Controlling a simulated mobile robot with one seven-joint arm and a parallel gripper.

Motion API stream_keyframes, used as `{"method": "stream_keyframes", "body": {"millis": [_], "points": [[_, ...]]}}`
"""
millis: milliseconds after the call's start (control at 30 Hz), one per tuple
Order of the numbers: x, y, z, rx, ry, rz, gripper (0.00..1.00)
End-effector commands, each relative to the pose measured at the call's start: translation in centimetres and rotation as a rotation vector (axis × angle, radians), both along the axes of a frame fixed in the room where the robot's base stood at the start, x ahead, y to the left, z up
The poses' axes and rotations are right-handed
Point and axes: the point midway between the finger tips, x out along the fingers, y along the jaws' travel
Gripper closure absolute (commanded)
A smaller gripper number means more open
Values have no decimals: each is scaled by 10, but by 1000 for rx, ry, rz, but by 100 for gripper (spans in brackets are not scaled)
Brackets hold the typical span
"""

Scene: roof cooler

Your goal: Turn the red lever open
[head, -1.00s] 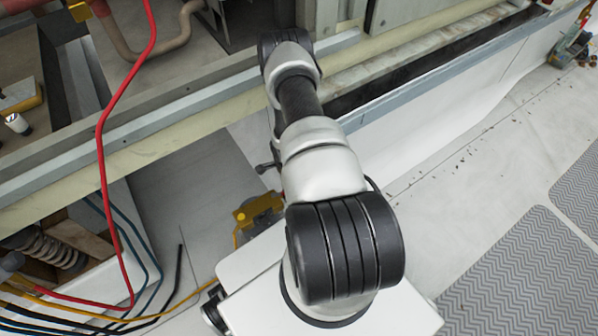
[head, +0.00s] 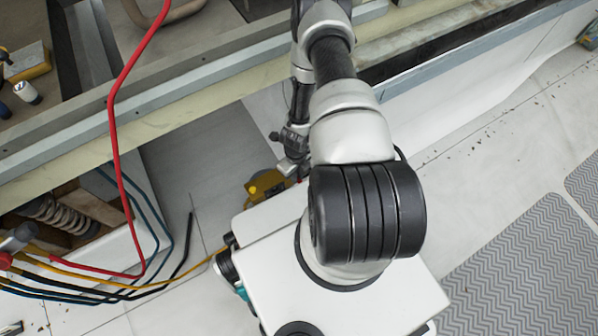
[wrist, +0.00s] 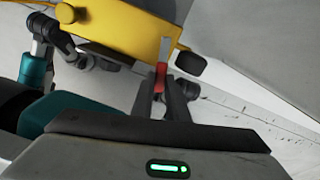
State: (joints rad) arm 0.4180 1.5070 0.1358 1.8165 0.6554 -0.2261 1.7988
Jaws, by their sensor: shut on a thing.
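The red lever (wrist: 160,76) shows in the wrist view, upright in the picture with a grey metal end above it. My gripper (wrist: 168,92) is shut on it, one dark finger on either side; the fingers cover its lower part. A yellow housing (wrist: 120,24) is just behind and to the left of the lever. In the head view the yellow housing (head: 266,187) sits low behind my white base, and my wrist comes down close beside it.
A black round knob (wrist: 191,66) is just right of the lever. A red cable (head: 112,130) and several other cables hang at the left. A long pale ledge (head: 150,126) crosses behind the housing. The pale floor (head: 500,160) at the right is open, with grey mats.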

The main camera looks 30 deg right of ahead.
Motion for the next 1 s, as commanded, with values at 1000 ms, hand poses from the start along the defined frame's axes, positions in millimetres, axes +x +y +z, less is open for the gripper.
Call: {"method": "stream_keyframes", "body": {"millis": [1000], "points": [[2, 10, 0, 1, -6, -170, 69]]}}
